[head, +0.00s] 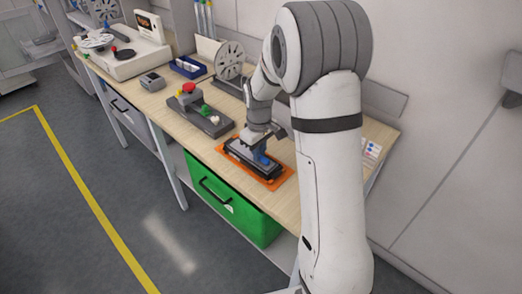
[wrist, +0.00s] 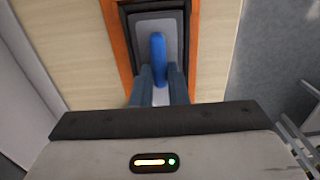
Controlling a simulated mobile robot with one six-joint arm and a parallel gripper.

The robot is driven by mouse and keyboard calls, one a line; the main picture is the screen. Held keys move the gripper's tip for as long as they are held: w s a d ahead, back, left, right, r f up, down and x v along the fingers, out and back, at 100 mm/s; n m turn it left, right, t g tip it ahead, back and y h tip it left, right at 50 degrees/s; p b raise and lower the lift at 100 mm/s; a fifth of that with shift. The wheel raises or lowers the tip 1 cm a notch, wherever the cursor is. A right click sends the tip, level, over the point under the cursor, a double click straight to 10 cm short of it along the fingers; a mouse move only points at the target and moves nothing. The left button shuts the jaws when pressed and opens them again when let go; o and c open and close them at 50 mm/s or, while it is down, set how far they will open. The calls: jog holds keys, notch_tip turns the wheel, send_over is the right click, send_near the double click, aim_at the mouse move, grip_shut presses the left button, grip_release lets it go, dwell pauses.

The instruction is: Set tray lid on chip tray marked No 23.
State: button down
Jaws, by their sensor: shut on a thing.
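My gripper (head: 261,155) points down over the near edge of the bench. In the wrist view its two blue-grey fingers (wrist: 159,84) are shut on the upright blue handle (wrist: 158,46) of a grey tray lid (wrist: 172,22). The lid lies within the outline of a black chip tray (wrist: 126,44), which sits on an orange mat (head: 283,178). The mat also shows in the wrist view (wrist: 195,45). I cannot tell whether the lid touches the tray all round. No number mark is readable, and my fingers and hand hide the near end.
A grey control box (head: 212,124) with a red button stands left of the mat. Behind are a blue bin (head: 188,67) and a grey reel (head: 230,60). A green drawer (head: 228,205) hangs below the bench edge. Small white cards (head: 372,150) lie at the right.

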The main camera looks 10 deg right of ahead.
jog(key=c, duration=1.3)
grip_release()
jog(key=shift+c, duration=0.2)
notch_tip(320, 180, up, 6)
jog(key=p, duration=0.4)
jog(key=shift+f, duration=0.1)
jog(key=shift+s, duration=0.1)
jog(key=shift+s+r, duration=0.1)
jog(key=shift+r, duration=0.2)
jog(key=s+r+m+t, duration=0.1)
jog(key=s+r+m, duration=0.2)
jog(key=s, duration=0.9)
jog(key=s+r+m+t, duration=0.2)
jog(key=s+r+m, duration=0.1)
jog(key=s+r, duration=0.6)
jog(key=s, duration=0.3)
jog(key=shift+s+d+r+m, duration=0.25)
jog(key=shift+d+r+m, duration=0.1)
jog(key=shift+d+m, duration=0.05)
